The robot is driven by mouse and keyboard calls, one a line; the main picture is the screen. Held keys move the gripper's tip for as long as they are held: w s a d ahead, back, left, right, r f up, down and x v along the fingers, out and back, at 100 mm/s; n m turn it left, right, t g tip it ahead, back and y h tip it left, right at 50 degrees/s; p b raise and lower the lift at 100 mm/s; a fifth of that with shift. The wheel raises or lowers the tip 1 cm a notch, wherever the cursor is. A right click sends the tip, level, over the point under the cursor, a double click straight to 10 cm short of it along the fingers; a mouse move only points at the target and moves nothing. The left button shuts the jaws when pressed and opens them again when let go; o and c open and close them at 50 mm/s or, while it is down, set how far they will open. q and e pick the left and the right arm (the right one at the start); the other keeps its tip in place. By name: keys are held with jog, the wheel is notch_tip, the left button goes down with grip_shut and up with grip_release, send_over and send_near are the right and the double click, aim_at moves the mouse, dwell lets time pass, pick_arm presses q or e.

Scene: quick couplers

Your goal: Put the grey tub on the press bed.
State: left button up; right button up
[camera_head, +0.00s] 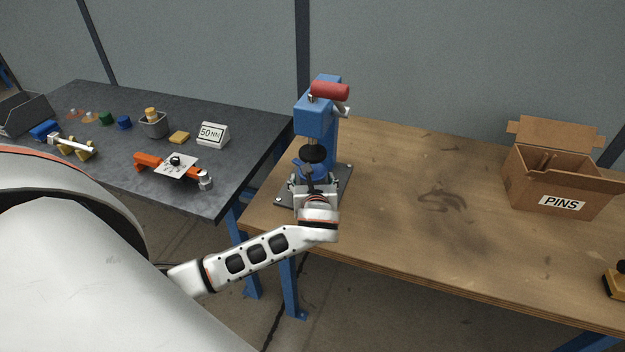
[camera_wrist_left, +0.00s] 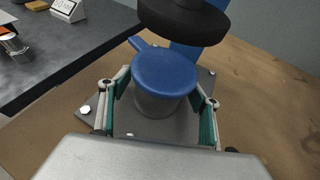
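The blue press (camera_head: 316,118) stands on the wooden table. In the left wrist view a blue disc (camera_wrist_left: 165,72) sits on a grey cylinder (camera_wrist_left: 157,104) above the press's grey base plate (camera_wrist_left: 150,130), under the black press head (camera_wrist_left: 184,16). My left gripper (camera_head: 314,184) is at the press; its fingers (camera_wrist_left: 160,112) are apart on either side of the disc and cylinder, with gaps visible. My right gripper is not in view.
The dark table also holds an orange clamp tool (camera_head: 149,161), a "50 NM" sign (camera_head: 212,134), a yellow block (camera_head: 179,137) and several small coloured parts. A cardboard "PINS" box (camera_head: 560,180) stands at the right. The wooden table between press and box is clear.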

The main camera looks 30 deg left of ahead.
pick_arm(q)
jog(key=shift+r, duration=0.1)
jog(key=v, duration=1.2)
jog(key=shift+s+d, duration=0.1)
dwell(0.4)
